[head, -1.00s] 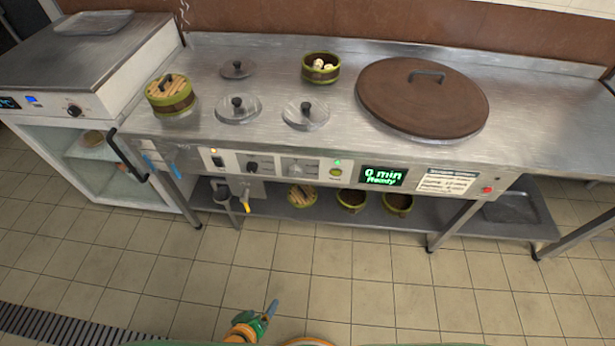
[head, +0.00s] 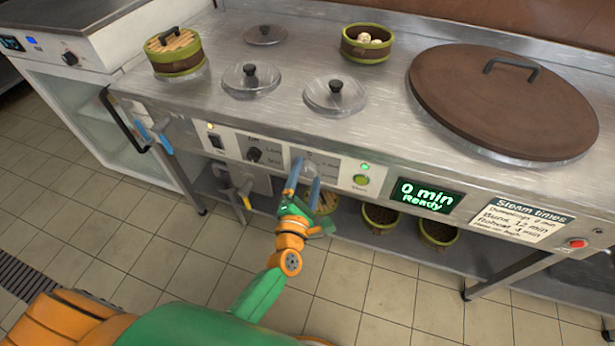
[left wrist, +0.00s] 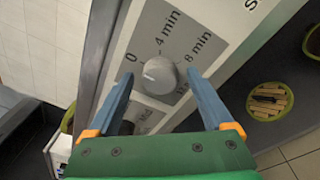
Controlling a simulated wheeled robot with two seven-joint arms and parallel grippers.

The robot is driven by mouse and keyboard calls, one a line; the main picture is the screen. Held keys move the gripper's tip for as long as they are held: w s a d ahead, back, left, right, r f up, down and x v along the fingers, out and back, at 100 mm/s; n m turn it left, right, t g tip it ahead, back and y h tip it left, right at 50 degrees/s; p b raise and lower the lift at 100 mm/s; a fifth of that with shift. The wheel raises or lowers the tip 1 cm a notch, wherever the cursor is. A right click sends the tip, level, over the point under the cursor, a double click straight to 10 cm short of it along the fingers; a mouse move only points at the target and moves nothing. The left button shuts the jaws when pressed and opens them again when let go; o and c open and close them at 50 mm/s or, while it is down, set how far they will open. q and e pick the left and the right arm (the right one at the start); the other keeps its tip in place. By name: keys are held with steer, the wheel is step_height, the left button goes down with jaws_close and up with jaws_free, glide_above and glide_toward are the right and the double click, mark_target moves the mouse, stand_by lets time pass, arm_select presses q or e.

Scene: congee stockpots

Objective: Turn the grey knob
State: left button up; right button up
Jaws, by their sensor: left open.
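The grey knob (left wrist: 158,75) is on a grey dial plate marked 0, 4 min and 8 min in the left wrist view. Its white pointer mark lies on the side toward the 0. My left gripper (left wrist: 158,88) is open, with one blue finger on each side of the knob in that view; I cannot tell whether they touch it. In the head view my left gripper (head: 303,172) is at the front control panel and partly covers the knob (head: 308,170). My right gripper is not in view.
A black knob (head: 254,155) and a green button (head: 361,181) flank the dial. The display (head: 427,195) reads 0 min Ready. A red button (head: 577,243) is at the right. Steamer baskets (head: 381,217) stand on the shelf below. A large brown lid (head: 503,100) covers part of the counter.

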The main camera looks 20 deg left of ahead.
arm_select(q)
jaws_close()
